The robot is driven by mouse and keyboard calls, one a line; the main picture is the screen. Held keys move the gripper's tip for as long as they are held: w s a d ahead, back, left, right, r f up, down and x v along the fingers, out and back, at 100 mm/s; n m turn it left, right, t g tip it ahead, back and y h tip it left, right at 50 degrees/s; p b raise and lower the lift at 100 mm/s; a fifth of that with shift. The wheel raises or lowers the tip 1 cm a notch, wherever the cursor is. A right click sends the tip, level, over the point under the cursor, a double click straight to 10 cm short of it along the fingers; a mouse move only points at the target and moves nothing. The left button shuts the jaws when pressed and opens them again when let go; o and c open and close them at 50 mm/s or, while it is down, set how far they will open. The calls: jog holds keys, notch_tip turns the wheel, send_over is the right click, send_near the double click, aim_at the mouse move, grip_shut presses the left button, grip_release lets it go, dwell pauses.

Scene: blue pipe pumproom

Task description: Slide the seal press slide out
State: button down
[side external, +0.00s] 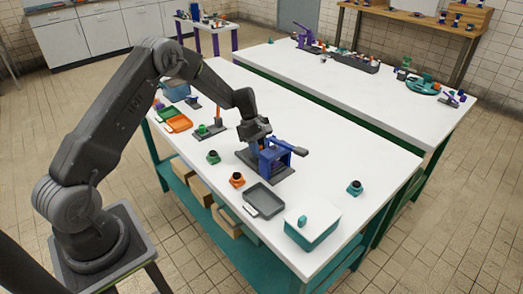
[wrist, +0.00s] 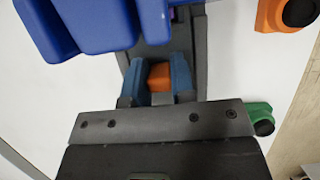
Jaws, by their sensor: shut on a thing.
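My gripper (wrist: 159,72) is shut on a small orange block (wrist: 160,76), which appears to be the grip of the press slide. The block lies between the blue-grey fingers, low over the dark base. In the side view my gripper (side external: 256,133) is at the left side of the press and hides the block.
An orange part (side external: 237,180), a green part (side external: 213,157) and a teal part (side external: 355,188) stand nearby. The table's far right is clear.

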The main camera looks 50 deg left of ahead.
jog(key=a, duration=0.9)
jog(key=c, duration=1)
grip_release()
jog(key=shift+o, duration=0.2)
jog(key=v, duration=1.4)
